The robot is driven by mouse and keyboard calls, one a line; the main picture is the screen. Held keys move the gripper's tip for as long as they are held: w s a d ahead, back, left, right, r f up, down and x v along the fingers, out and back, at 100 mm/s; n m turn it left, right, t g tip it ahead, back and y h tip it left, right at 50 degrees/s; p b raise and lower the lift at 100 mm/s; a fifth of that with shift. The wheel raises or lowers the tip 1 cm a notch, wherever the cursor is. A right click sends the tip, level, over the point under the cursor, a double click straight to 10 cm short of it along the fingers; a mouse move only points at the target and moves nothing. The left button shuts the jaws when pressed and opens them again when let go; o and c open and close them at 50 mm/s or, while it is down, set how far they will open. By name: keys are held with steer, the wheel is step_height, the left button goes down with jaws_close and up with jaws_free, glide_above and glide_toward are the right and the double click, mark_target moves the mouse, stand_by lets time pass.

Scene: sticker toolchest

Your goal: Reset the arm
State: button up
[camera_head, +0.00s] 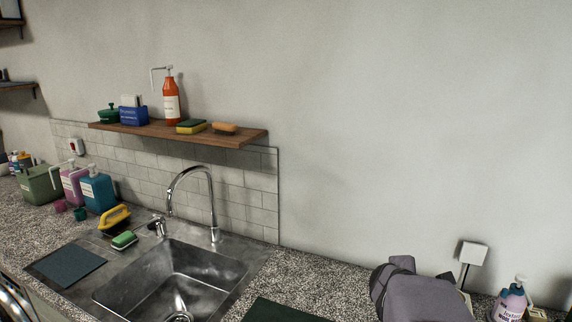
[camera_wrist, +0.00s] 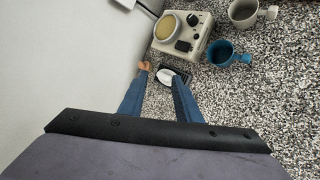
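My gripper (camera_wrist: 159,78) shows in the wrist view as two blue fingers reaching out from a dark bar and a purple-grey body. The fingers stand apart with speckled counter visible between them, and nothing is held. Beyond the fingertips is a small white oval thing on a dark base (camera_wrist: 166,76); I cannot tell what it is or how far below it lies. In the head view my purple-grey arm (camera_head: 425,298) shows at the lower right, over the counter near the wall; its fingers are hidden there.
A beige appliance (camera_wrist: 184,33), a blue mug (camera_wrist: 222,52) and a pale mug (camera_wrist: 243,12) stand beyond my gripper. A pump bottle (camera_head: 510,303) is right of my arm. The sink (camera_head: 180,275) and a wooden shelf (camera_head: 180,131) with several items lie left.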

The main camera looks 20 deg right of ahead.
steer(key=s+a+m+g+y+p, duration=0.2)
steer(key=s+a+m+y+p, duration=0.2)
steer(key=a, duration=1.3)
steer(key=s+a+r+m+g+y+p, duration=0.1)
steer(key=s+a+m+y+p, duration=0.3)
steer(key=a+p, duration=0.5)
steer(key=s+a+m+g, duration=0.1)
steer(key=s+a+m, duration=0.1)
steer(key=a, duration=0.6)
steer(key=shift+s+a+m+g+y, duration=0.3)
steer(key=shift+s, duration=0.2)
